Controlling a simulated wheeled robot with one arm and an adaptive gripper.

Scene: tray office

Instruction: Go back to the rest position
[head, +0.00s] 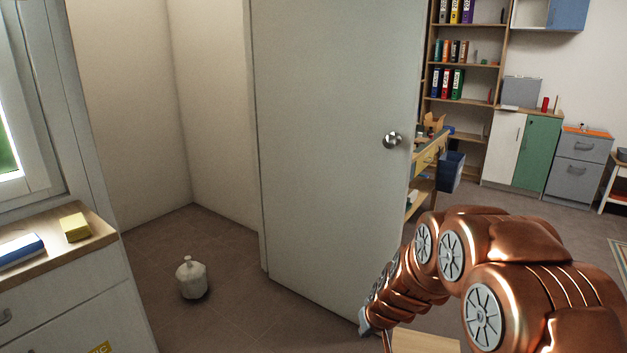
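My copper-coloured arm reaches in from the lower right of the head view and bends down toward the bottom middle. Its far end, with a small grey part of my gripper (365,321), shows low in front of the grey door (335,150). The fingers cannot be made out, so I cannot tell whether they are open or shut, or whether they hold anything.
The door stands open, with a round knob (392,140). A white tied bag (191,278) sits on the floor. A cabinet at left carries a yellow block (75,227) and a blue-and-white item (20,251). Behind the door are shelves (466,60) and cabinets (536,152).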

